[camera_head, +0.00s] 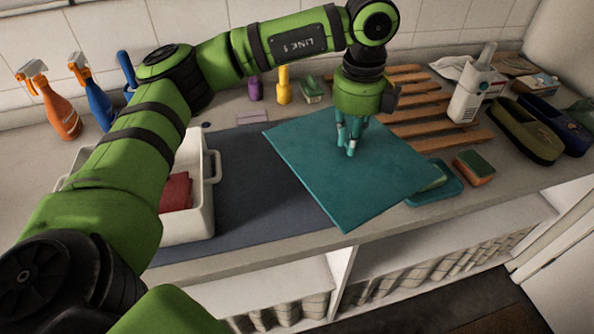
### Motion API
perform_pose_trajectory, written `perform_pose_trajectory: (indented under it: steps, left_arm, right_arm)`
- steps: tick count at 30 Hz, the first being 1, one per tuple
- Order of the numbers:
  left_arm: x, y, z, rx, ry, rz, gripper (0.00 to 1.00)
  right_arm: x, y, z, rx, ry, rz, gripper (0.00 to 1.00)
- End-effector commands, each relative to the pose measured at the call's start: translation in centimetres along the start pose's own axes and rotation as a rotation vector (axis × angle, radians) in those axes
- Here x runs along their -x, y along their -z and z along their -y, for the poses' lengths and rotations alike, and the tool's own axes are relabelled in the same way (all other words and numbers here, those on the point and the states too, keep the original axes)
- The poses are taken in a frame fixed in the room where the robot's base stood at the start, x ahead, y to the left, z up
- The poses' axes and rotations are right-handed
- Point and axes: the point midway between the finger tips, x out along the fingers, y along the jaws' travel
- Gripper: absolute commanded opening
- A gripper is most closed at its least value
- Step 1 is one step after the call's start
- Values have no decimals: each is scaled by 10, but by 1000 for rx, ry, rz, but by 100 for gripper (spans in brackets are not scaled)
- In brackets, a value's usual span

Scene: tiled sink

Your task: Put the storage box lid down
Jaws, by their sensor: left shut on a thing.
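The storage box lid is the flat teal panel (320,175). It spans the right end of the dark mat and covers part of a small teal tray. My left gripper (350,148) points down at the lid's upper middle and is shut on it, though the exact grip point is hard to see. How high the lid is above the counter is unclear. The white storage box (197,228) stands open at the left, partly hidden behind my left arm. A red folded cloth (177,190) lies in it. My right gripper is not in view.
The dark mat (240,185) is bare between box and lid. A teal tray (440,190) and a sponge (474,168) lie right of the lid. A slatted wooden rack (420,113) is behind. Spray bottles (62,115) stand at back left. The counter's front edge is near.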

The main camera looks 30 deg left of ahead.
Motion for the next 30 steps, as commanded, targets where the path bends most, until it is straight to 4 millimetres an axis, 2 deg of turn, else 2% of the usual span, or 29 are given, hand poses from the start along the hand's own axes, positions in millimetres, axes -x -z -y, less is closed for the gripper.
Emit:
perform_pose_trajectory:
  steps: [3, 7, 15, 21, 26, 30]
  left_arm:
    - [2, -2, 2, 105, 0, -2, 0]
    - [-3, -12, -4, 147, -2, -3, 0]
    - [-37, -64, -35, 149, -4, -1, 0]
    - [-60, -94, -52, 145, -2, -2, 0]
    - [-68, -102, -57, 141, 0, -2, 0]
    - [-86, -102, -58, 140, -5, -2, 0]
  right_arm:
    - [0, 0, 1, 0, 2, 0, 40]
    - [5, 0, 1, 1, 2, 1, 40]
    - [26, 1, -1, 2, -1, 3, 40]
    - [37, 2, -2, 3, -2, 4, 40]
    - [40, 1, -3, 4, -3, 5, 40]
    - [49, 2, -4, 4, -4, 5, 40]
